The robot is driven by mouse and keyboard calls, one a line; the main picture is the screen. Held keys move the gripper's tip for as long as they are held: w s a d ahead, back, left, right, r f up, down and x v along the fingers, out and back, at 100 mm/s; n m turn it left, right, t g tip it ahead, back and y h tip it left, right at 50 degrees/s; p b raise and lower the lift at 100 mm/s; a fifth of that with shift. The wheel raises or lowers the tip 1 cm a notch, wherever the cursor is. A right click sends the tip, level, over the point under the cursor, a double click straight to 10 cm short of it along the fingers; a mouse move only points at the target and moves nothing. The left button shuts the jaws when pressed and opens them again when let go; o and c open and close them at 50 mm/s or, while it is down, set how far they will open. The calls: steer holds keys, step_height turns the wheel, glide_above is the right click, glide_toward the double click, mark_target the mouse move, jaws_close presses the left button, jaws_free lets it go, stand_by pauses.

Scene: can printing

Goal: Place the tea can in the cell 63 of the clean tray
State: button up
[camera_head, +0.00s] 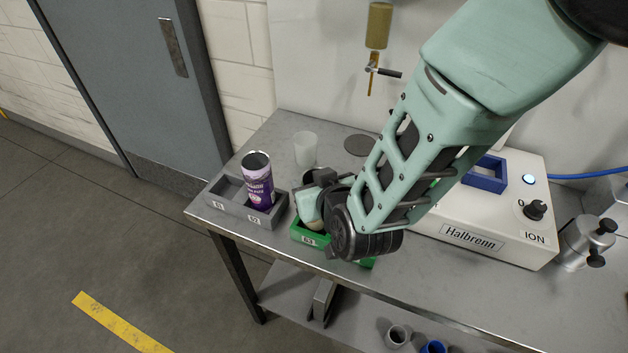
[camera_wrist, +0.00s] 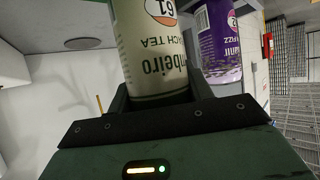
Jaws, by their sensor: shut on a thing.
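The tea can (camera_wrist: 152,60) is cream with dark "PEACH TEA" lettering and an orange and white number 61 badge. My gripper (camera_head: 316,200) is shut on it; in the wrist view the can stands between the fingers. In the head view my gripper and wrist hide most of the can. They are over the green tray (camera_head: 300,231), whose left cell label looks like 63. I cannot tell whether the can touches the tray's floor. The rest of the green tray is largely hidden behind my wrist.
A grey tray (camera_head: 227,222) left of the green one holds a purple can (camera_head: 258,182) in its cell 62; cell 61 is empty. A frosted cup (camera_head: 305,149) stands behind. A white Halbrenn machine (camera_head: 480,225) with a blue holder (camera_head: 486,176) stands right.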

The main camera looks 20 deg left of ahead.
steer(key=shift+f, duration=0.15)
steer(key=o, duration=1.3)
steer(key=shift+c, duration=0.2)
steer(key=b+v, duration=0.3)
steer(key=v, duration=0.9)
steer(key=shift+d, duration=0.1)
